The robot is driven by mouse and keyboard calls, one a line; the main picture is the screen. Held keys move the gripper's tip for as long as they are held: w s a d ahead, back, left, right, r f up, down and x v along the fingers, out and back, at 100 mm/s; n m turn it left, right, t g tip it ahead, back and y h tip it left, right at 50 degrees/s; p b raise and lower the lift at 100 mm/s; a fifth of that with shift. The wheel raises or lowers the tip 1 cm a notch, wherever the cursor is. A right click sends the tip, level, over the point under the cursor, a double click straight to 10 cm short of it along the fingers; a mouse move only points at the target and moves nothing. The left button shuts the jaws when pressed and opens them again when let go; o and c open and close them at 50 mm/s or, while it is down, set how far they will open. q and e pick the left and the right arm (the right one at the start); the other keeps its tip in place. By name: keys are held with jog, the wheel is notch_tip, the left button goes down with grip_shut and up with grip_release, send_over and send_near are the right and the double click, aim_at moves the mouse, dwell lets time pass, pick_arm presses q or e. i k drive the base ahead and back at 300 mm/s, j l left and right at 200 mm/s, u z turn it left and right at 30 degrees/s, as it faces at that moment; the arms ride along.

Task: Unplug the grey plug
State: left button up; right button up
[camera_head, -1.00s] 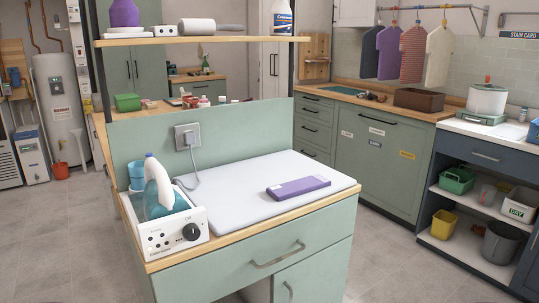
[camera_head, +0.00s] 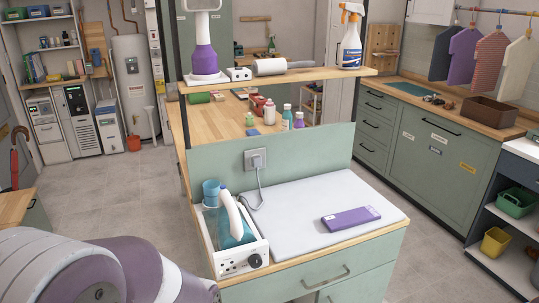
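The grey plug (camera_head: 258,162) sits in the wall socket (camera_head: 249,158) on the green back panel of the ironing station. Its grey cord (camera_head: 260,190) hangs down from it towards the iron. The iron (camera_head: 234,217), white and teal, rests in its white base (camera_head: 238,262) at the left end of the counter. A large link of my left arm fills the lower left corner, but its gripper is out of the picture. My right arm and gripper do not show.
A white ironing pad (camera_head: 300,225) with a purple box (camera_head: 350,218) on it covers most of the counter. A teal cup (camera_head: 211,192) stands behind the iron. A wooden shelf (camera_head: 300,76) with bottles and small items hangs above the plug. The floor at left is clear.

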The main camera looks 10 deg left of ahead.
aim_at(257, 161)
jog(key=i+l+u, duration=0.1)
jog(key=i+l, duration=0.15)
jog(key=i+l+u, duration=0.1)
jog(key=l, duration=0.3)
jog(key=i+l+u, duration=0.1)
jog(key=i+l, duration=0.2)
jog(key=i+l+u, duration=0.2)
jog(key=i, duration=0.25)
jog(key=i+l+u, duration=0.15)
jog(key=i, duration=0.3)
jog(key=l, duration=0.1)
